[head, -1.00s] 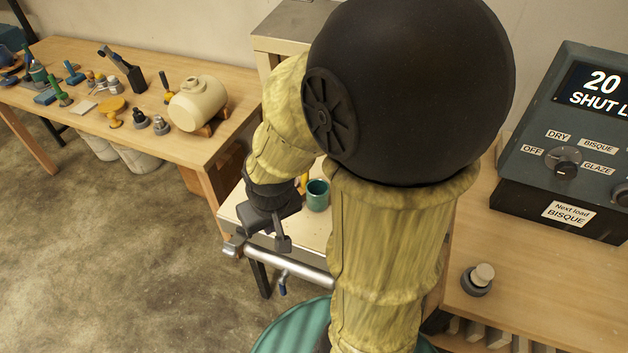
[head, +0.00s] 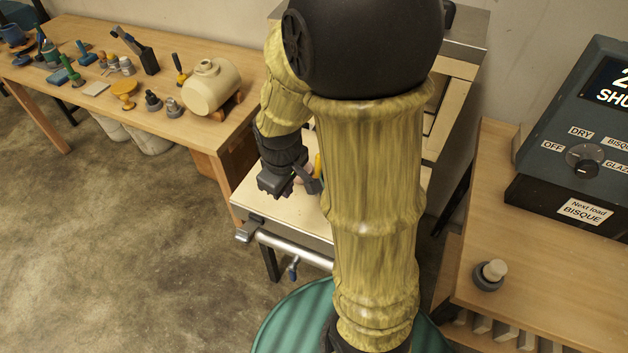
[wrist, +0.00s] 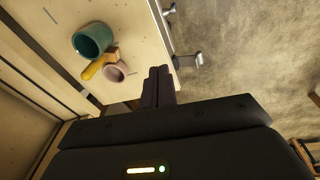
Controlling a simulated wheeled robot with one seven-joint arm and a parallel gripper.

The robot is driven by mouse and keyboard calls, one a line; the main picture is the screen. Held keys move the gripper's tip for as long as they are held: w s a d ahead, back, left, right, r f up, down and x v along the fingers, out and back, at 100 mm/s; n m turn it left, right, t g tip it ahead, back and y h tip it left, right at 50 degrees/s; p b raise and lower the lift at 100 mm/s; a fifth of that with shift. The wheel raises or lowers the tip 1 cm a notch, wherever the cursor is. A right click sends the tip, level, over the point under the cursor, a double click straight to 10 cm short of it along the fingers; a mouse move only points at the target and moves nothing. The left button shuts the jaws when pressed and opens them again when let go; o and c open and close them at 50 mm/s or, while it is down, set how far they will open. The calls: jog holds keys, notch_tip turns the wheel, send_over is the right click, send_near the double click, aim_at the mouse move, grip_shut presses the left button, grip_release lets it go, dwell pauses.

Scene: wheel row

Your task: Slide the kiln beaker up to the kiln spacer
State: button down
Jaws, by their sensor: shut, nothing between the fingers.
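In the wrist view a teal cup (wrist: 93,39), a yellow piece (wrist: 95,68) and a smaller pinkish cup (wrist: 115,72) stand close together on the pale kiln-side top. The yellow piece lies between the two cups. The frames do not label which is the kiln beaker and which the kiln spacer. My gripper (wrist: 159,75) is shut and empty, to the right of the pinkish cup and apart from it in the picture. In the head view my gripper (head: 312,178) is over the top; the yellow piece (head: 318,165) shows beside it, and the teal cup is hidden behind my arm.
A metal rail (head: 290,250) runs along the front edge of the pale top (head: 262,205). A bench (head: 90,95) with tools and a cream vessel (head: 212,88) stands at left. A control box (head: 575,140) and a small grey-and-cream object (head: 490,273) are on the right table.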

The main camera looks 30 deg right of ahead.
jog(key=w+d+f+n+g+h+p, duration=0.1)
jog(key=w+d+f+n+h, duration=0.1)
jog(key=w+n, duration=0.6)
jog(key=d+f+n, duration=0.1)
jog(key=d+n, duration=0.1)
jog(key=n, duration=0.1)
jog(key=shift+w+d+f+g, duration=0.15)
jog(key=shift+d+f+g, duration=0.05)
jog(key=shift+f+g, duration=0.2)
jog(key=x, duration=1)
jog(key=shift+f+p, duration=0.1)
jog(key=shift+p, duration=0.3)
jog(key=d, duration=0.1)
jog(key=d+p, duration=0.1)
jog(key=d, duration=0.1)
jog(key=shift+d+r, duration=0.2)
jog(key=shift+d, duration=0.25)
jog(key=shift+s+d+p, duration=0.2)
jog(key=shift+d+p, duration=0.15)
jog(key=shift+d, duration=0.75)
